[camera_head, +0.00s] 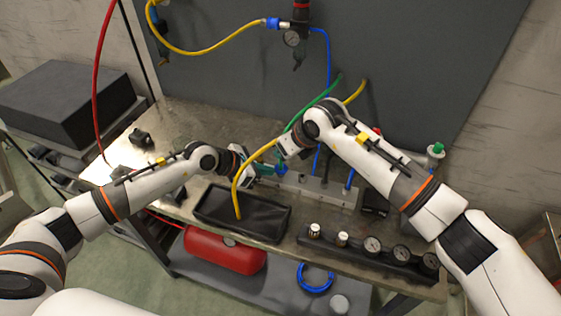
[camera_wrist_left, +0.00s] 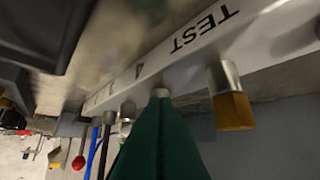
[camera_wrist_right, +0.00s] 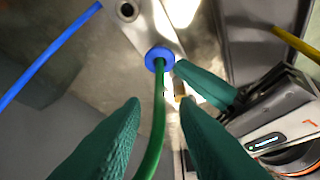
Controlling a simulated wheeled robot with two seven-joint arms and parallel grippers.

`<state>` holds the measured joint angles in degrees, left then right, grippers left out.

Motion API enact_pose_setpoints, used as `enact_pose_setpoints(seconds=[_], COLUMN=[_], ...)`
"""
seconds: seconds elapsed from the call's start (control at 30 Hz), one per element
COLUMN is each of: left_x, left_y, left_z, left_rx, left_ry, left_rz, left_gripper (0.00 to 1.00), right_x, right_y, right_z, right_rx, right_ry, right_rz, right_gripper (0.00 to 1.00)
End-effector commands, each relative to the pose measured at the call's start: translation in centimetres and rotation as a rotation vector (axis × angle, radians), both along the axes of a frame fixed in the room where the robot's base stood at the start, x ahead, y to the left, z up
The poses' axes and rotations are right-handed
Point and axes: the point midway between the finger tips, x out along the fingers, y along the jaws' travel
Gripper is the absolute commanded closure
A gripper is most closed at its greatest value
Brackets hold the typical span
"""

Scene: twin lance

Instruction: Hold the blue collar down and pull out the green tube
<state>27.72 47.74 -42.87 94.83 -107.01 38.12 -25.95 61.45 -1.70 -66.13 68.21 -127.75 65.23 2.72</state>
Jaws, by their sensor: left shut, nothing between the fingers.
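The blue collar (camera_wrist_right: 159,57) sits on a metal manifold block (camera_head: 320,190), with the green tube (camera_wrist_right: 158,112) coming out of it. In the head view the green tube (camera_head: 318,101) runs from the back panel behind my right arm. My left gripper (camera_head: 262,169) is shut and empty; its green fingertip (camera_wrist_right: 188,74) is right at the collar's edge in the right wrist view, contact unclear. In the left wrist view its shut fingers (camera_wrist_left: 160,100) hide the collar. My right gripper (camera_wrist_right: 157,105) is open, with the green tube passing between its fingers.
A yellow tube (camera_head: 242,175) curves down into a black tray (camera_head: 270,229) in front of the manifold. Blue tubes (camera_head: 351,178) rise from other ports. A gauge row (camera_head: 372,246) lies at the front right. A brass fitting (camera_wrist_left: 231,103) is by the TEST label.

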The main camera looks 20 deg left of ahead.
Motion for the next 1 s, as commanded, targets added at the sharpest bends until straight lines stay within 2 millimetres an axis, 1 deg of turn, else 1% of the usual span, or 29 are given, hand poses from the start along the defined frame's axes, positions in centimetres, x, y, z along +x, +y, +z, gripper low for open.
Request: enact_pose_setpoints(seconds=[0.1, 0.3, 0.67, 0.7, 0.77, 0.8, 0.87, 1.0], left_x=[0.0, 0.0, 0.0, 0.0, 0.0, 0.0, 0.0, 0.0], left_y=[0.0, 0.0, 0.0, 0.0, 0.0, 0.0, 0.0, 0.0], left_z=[0.0, 0.0, 0.0, 0.0, 0.0, 0.0, 0.0, 0.0], left_rx=[0.0, 0.0, 0.0, 0.0, 0.0, 0.0, 0.0, 0.0], left_ry=[0.0, 0.0, 0.0, 0.0, 0.0, 0.0, 0.0, 0.0], left_rz=[-0.001, 0.0, -0.001, -0.001, -0.001, -0.001, -0.001, -0.001], left_gripper=[1.0, 1.0, 1.0, 1.0, 1.0, 1.0, 1.0, 1.0], right_x=[0.5, 0.9, 1.1, 1.1, 1.1, 1.1, 1.1, 1.1], right_y=[0.8, 1.6, 1.8, 1.8, 1.7, 1.7, 1.7, 1.7], right_z=[-1.3, -2.6, -3.0, -3.0, -3.0, -3.0, -3.0, -3.0], right_rx=[0.0, 0.002, 0.003, 0.003, 0.002, 0.002, 0.003, 0.003], right_ry=[0.003, 0.003, 0.001, 0.001, 0.002, 0.002, 0.002, 0.002], right_rz=[-0.002, -0.001, -0.001, -0.001, -0.001, -0.001, -0.001, -0.001], right_gripper=[0.73, 0.73, 0.73, 0.74, 0.84, 0.91, 1.0, 1.0])
